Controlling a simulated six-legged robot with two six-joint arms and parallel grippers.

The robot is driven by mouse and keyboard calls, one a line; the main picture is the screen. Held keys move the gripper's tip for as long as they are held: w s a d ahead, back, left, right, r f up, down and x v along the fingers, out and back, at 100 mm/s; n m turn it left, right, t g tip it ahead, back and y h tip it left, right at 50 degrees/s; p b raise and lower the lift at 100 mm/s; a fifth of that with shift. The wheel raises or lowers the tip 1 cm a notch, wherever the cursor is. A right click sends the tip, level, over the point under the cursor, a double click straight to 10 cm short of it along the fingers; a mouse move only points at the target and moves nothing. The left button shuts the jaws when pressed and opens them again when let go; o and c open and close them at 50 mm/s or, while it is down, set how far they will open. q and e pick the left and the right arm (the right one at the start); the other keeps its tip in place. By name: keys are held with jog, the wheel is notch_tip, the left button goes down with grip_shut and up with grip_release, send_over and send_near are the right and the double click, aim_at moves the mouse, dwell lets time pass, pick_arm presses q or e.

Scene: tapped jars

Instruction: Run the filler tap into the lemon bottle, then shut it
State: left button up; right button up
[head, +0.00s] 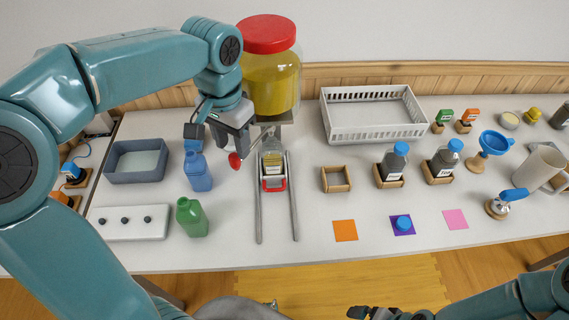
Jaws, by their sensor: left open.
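The filler is a big clear jar (272,85) of yellow liquid with a red lid, at the back of the table. Its tap (262,133) is at the jar's base, partly hidden by my gripper; a red lever knob (235,160) shows just below the gripper. A clear labelled bottle (272,158), likely the lemon bottle, stands upright under the tap in a red carriage (274,184) between two rails. It holds yellowish liquid; its label is too small to read. My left gripper (225,150) is open beside the lever. My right gripper (372,313) is low at the front edge, its jaws unclear.
A blue bottle (197,172) and a green bottle (192,217) stand left of the rails. A grey bin (137,175) is further left. A white basket (374,132), an empty wooden holder (336,179) and dark bottles (393,163) (444,160) are to the right.

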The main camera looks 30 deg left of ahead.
aim_at(233, 156)
pick_arm(q)
jog(key=shift+s+a+f+b, duration=0.1)
jog(key=shift+f+b, duration=0.2)
jog(key=shift+f, duration=0.2)
jog(key=shift+s+a+f+b, duration=0.1)
jog(key=shift+f+b, duration=0.2)
jog(key=shift+f, duration=0.15)
jog(key=shift+f+b, duration=0.35)
jog(key=shift+w+d+f+b, duration=0.15)
jog(key=shift+w+f+b, duration=0.05)
jog(key=shift+f+b, duration=0.45)
jog(key=shift+f, duration=0.35)
jog(key=shift+r, duration=0.2)
jog(key=shift+s+f, duration=0.1)
jog(key=shift+f, duration=0.15)
grip_shut()
jog(key=w+d+n, duration=0.3)
jog(key=d+n, duration=0.5)
jog(key=d, duration=0.1)
jog(key=shift+d+n+p, duration=0.3)
jog(key=shift+p, duration=0.05)
